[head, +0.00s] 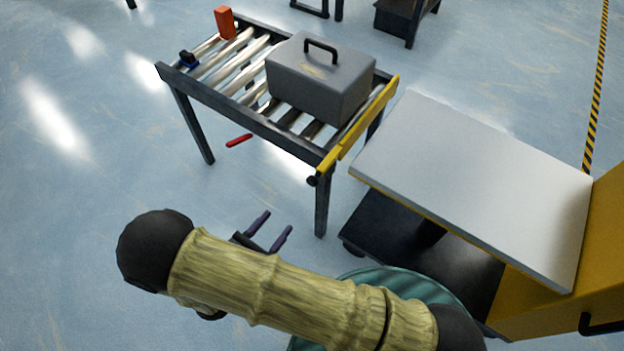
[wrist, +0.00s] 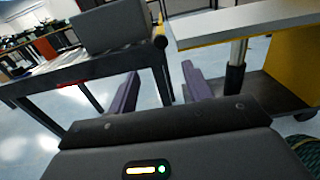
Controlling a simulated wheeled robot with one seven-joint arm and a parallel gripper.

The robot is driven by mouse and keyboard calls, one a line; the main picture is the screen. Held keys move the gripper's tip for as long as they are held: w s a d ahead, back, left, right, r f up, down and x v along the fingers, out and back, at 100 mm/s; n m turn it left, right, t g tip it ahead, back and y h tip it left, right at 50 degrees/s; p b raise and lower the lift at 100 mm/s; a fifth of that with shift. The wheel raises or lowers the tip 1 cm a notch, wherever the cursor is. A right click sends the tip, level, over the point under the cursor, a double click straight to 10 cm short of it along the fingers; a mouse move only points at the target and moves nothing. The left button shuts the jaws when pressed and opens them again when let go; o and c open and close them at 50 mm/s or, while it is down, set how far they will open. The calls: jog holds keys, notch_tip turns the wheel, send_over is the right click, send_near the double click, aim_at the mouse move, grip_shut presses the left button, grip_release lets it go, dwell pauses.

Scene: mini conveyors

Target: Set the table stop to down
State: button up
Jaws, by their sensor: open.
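The yellow stop bar (head: 360,127) runs along the right end of the roller table (head: 250,118). It appears to stand at or a little above the frame's edge; its exact height is hard to tell. A dark round knob (head: 312,181) sits near its front end. In the wrist view the yellow bar (wrist: 157,12) and knob (wrist: 160,41) show at the table's end. My gripper (head: 270,230) is open and empty, in front of the table, apart from it. Its two purple fingers (wrist: 160,72) point toward the table's end.
A grey case (head: 318,82) with a black handle rests on the rollers by the stop. An orange block (head: 225,22) and a blue-black piece (head: 188,60) sit at the far end. A red bar (head: 238,140) shows below the frame. A yellow cart with a white top (head: 470,170) stands close right.

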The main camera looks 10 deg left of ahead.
aim_at(310, 183)
jog(key=x, duration=1.6)
jog(key=shift+d+b, duration=0.1)
jog(key=shift+b, duration=0.3)
